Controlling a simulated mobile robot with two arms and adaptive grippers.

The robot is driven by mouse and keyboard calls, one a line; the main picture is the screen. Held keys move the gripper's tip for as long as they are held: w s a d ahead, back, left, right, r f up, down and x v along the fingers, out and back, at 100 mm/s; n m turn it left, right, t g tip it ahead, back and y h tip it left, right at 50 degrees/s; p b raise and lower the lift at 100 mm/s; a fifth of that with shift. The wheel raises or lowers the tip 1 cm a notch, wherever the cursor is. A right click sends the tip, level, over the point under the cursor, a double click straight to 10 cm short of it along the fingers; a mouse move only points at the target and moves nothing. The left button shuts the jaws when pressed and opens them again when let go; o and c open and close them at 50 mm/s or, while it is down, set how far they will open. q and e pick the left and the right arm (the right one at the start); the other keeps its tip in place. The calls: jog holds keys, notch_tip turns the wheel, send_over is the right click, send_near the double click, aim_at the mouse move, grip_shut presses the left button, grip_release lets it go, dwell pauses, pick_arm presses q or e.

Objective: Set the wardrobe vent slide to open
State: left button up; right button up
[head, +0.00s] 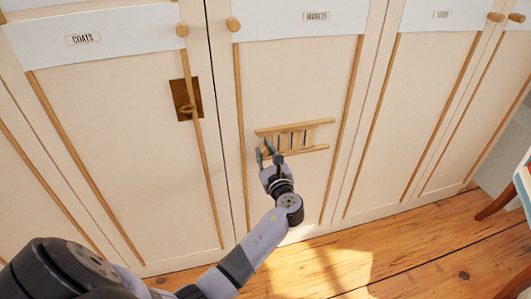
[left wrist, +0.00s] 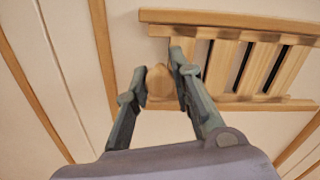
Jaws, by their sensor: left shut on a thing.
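The wardrobe vent slide (head: 295,126) is a small wooden frame with slats on the pale door labelled "JACKETS". In the left wrist view the vent slide (left wrist: 225,21) shows narrow dark slots between some slats, so it looks partly open. A round wooden knob (left wrist: 160,84) stands at its left end. My left gripper (head: 269,156) is at the lower left end of the vent. In the left wrist view my left gripper (left wrist: 158,76) has its fingers on either side of the knob, shut on it. It hides part of the vent's left end in the head view. My right gripper is out of view.
The "COATS" door (head: 125,150) on the left has a brass plate (head: 181,96) with a small catch. Round wooden knobs (head: 233,24) stick out near the door tops. The wooden floor (head: 400,250) is clear in front. A piece of furniture (head: 522,185) stands at the right edge.

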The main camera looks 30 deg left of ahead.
aim_at(276, 144)
pick_arm(q)
grip_shut()
jog(key=shift+w+d, duration=0.15)
jog(key=shift+w+d+b, duration=0.45)
jog(key=shift+w+d, duration=0.8)
jog(key=shift+w, duration=0.25)
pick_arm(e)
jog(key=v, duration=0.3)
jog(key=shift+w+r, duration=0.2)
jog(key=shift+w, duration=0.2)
pick_arm(q)
jog(key=o, duration=1)
grip_release()
jog(key=shift+c, duration=0.2)
jog(key=v, duration=1.2)
